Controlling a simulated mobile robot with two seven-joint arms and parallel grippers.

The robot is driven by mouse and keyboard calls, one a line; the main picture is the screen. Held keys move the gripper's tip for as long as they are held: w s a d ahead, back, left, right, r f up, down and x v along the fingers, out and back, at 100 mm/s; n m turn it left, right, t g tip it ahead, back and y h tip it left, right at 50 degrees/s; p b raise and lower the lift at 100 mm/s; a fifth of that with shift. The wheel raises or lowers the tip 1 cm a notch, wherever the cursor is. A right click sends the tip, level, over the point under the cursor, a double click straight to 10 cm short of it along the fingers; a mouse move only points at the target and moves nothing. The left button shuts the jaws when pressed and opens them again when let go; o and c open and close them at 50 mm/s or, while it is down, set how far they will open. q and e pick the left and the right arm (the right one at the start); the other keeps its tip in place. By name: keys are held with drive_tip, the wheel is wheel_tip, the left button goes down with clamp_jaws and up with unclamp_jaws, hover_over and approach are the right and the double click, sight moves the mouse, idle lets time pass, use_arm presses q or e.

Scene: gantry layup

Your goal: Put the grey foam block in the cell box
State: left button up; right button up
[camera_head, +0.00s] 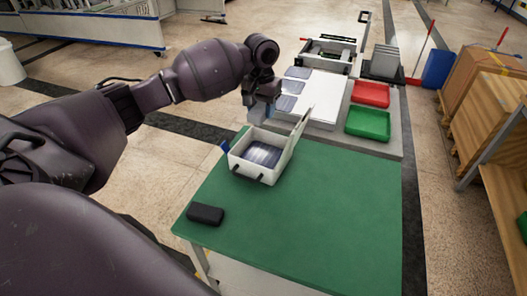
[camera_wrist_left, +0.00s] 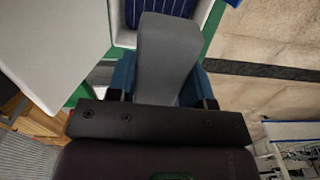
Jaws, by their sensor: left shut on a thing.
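The cell box (camera_head: 240,167) is a white box on the green mat, with its lid (camera_head: 292,140) standing open on the right side. Dark striped cells (camera_head: 262,155) lie inside it. My left gripper (camera_head: 259,117) is above the box's far side. In the left wrist view its blue fingers (camera_wrist_left: 165,82) are shut on the grey foam block (camera_wrist_left: 166,52). The block extends out past the fingers, over a dark blue lined cell (camera_wrist_left: 155,8) in the box. The white lid (camera_wrist_left: 45,40) is at the left of that view. My right gripper is out of view.
A black case (camera_head: 205,214) lies at the near left of the green mat (camera_head: 310,215). Beyond are a white panel with cells (camera_head: 322,97), a red tray (camera_head: 370,94) and a green tray (camera_head: 368,123). The mat's right part is clear.

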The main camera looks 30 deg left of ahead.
use_arm(q)
approach(262, 157)
drive_tip(key=shift+a+f+b, duration=0.15)
drive_tip(key=shift+f+b, duration=0.4)
drive_tip(key=shift+b, duration=0.2)
drive_tip(key=shift+f, duration=0.3)
wheel_tip(262, 157, down, 5)
drive_tip(key=shift+r+b, duration=0.15)
drive_tip(key=shift+b, duration=0.4)
drive_tip(key=shift+f, duration=0.35)
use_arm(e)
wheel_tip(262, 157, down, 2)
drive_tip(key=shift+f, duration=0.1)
use_arm(q)
drive_tip(key=shift+f, duration=0.15)
drive_tip(key=o, duration=1)
drive_tip(key=shift+c, duration=0.2)
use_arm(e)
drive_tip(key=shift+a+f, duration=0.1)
